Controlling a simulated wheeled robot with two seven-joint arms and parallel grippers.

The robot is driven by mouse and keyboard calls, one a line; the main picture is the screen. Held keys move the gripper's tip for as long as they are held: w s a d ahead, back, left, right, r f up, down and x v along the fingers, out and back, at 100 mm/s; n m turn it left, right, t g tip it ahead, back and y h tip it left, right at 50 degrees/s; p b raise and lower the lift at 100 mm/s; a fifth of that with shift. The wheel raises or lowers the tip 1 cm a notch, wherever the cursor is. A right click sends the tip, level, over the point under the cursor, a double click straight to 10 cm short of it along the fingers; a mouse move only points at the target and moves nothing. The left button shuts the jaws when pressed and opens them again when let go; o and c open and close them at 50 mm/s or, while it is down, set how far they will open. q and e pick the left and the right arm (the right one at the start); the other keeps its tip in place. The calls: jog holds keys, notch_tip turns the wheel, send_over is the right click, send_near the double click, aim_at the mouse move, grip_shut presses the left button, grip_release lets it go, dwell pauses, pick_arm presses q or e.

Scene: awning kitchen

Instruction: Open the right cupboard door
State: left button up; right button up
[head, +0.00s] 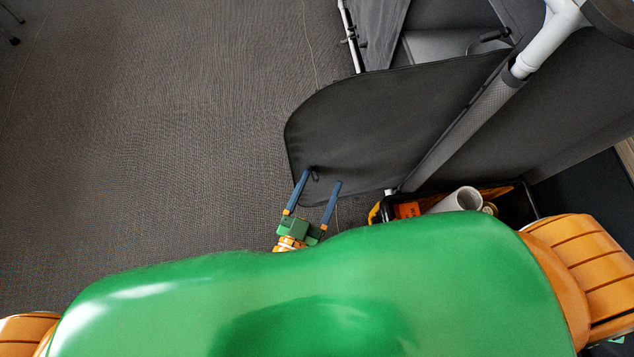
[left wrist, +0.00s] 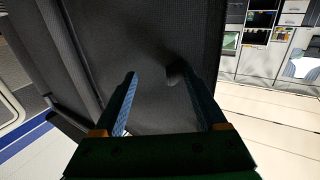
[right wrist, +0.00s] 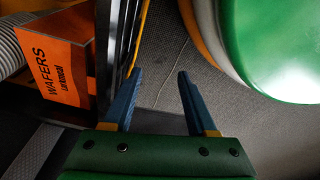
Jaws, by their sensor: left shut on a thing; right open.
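The cupboard door (head: 390,115) is a dark fabric panel with rounded corners, standing out from the dark kitchen unit over the floor in the head view. It fills much of the left wrist view (left wrist: 140,45). My left gripper (head: 323,177) is at the door's near edge, beside a small dark loop (head: 315,174). Its blue fingers stand apart with dark door material between or just beyond them; I take it as shut on the door. The exact contact is hidden. My right gripper (right wrist: 160,72) is open and empty, low beside a dark crate.
The dark crate (head: 515,200) holds an orange wafers box (right wrist: 55,65) and a pale tube (head: 458,201), right of my left gripper. A grey pole (head: 465,125) crosses above the unit. The carpet (head: 150,130) to the left is clear.

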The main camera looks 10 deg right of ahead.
pick_arm(q)
jog(key=shift+s+d, duration=0.15)
jog(key=v, duration=0.7)
jog(key=shift+p, duration=0.45)
pick_arm(e)
jog(key=shift+s+d+f, duration=0.1)
jog(key=shift+s+d, duration=0.15)
jog(key=shift+s, duration=0.25)
jog(key=shift+w, duration=0.1)
